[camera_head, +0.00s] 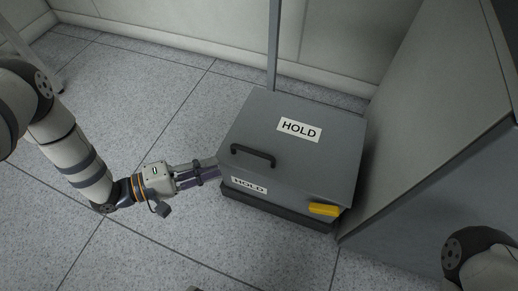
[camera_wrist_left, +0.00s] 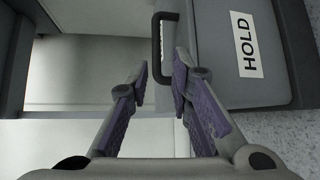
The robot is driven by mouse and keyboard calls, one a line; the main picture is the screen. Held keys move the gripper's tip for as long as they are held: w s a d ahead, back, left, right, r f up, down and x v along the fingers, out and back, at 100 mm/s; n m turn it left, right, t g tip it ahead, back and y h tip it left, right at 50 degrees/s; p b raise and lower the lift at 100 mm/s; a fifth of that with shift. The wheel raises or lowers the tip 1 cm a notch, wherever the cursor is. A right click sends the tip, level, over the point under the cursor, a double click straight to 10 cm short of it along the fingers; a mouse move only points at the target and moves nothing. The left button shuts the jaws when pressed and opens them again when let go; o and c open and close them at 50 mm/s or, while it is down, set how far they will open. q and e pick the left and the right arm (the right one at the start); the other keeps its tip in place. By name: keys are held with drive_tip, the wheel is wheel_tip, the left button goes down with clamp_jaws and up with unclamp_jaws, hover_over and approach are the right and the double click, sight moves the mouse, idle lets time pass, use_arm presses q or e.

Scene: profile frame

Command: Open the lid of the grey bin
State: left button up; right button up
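The grey bin (camera_head: 290,195) stands on the floor right of centre in the head view. My left gripper (camera_head: 217,170) is beside the bin's left side, just left of the handle. In the left wrist view the fingers (camera_wrist_left: 161,70) are open and apart with nothing held. The handle (camera_wrist_left: 157,38) shows just beyond the fingertips; I cannot tell whether they touch it. My right gripper is out of view.
A yellow piece (camera_head: 323,209) sits on the bin's front right corner. A tall grey cabinet (camera_head: 430,150) stands close to the bin's right. A thin post (camera_head: 273,45) rises behind the bin. The tiled floor (camera_head: 130,110) on the left is mostly clear.

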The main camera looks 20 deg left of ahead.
sight(254, 151)
use_arm(q)
drive_tip(key=x, duration=0.4)
drive_tip(key=b+x, duration=0.1)
drive_tip(key=x, duration=0.3)
drive_tip(key=b+x, duration=0.1)
drive_tip(key=x, duration=0.3)
drive_tip(key=shift+w+r, duration=0.15)
drive_tip(key=shift+r, duration=0.1)
clamp_jaws()
